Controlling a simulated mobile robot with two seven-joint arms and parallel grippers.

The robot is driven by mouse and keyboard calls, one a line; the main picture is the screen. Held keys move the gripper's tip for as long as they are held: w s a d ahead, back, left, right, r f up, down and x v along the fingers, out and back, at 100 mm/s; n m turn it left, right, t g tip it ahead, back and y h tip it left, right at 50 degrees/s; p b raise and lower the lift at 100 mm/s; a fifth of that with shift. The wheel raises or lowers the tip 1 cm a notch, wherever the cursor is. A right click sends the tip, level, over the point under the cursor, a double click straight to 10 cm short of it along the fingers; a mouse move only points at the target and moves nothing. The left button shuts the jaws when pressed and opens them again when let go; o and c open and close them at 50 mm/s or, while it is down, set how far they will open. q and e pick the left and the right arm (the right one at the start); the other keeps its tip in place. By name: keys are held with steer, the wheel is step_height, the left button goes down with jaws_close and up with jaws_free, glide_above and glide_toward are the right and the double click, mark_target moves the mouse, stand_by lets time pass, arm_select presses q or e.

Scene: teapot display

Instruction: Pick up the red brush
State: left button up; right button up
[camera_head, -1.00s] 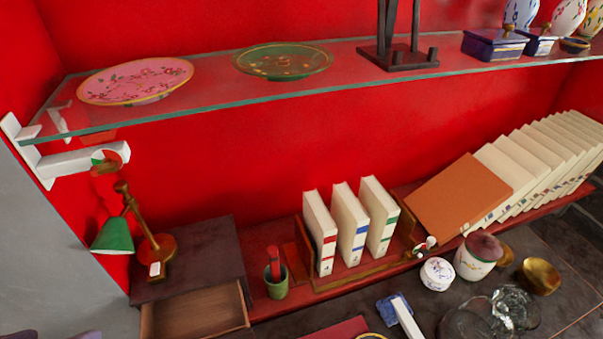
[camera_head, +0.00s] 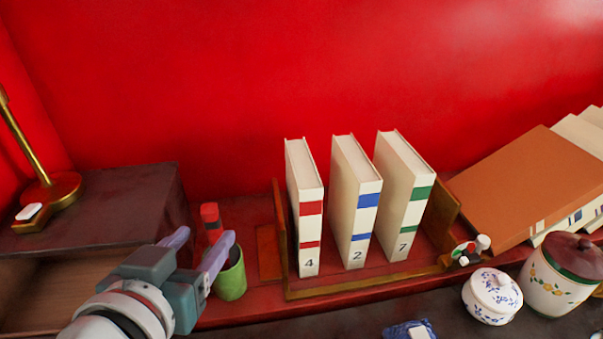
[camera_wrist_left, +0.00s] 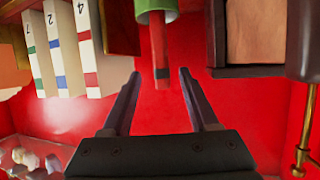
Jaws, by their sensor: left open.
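The red brush (camera_head: 210,219) stands upright in a green cup (camera_head: 232,276) on the red shelf, its red handle rising above the rim. In the left wrist view the red brush (camera_wrist_left: 158,55) hangs from the green cup (camera_wrist_left: 155,8) at the top, as that view is upside down. My left gripper (camera_head: 205,242) is open and empty beside the cup. In the left wrist view its fingers (camera_wrist_left: 173,73) are spread, with the brush's end close to the gap between the tips. My right gripper is not in view.
A lidded white pot (camera_head: 492,298) and a jar (camera_head: 560,280) are at the lower right.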

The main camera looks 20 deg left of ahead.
arm_select(q)
steer(key=x, duration=0.8)
steer(key=shift+w+a+b, duration=0.2)
steer(key=shift+b, duration=0.15)
jaws_close()
stand_by(1.0)
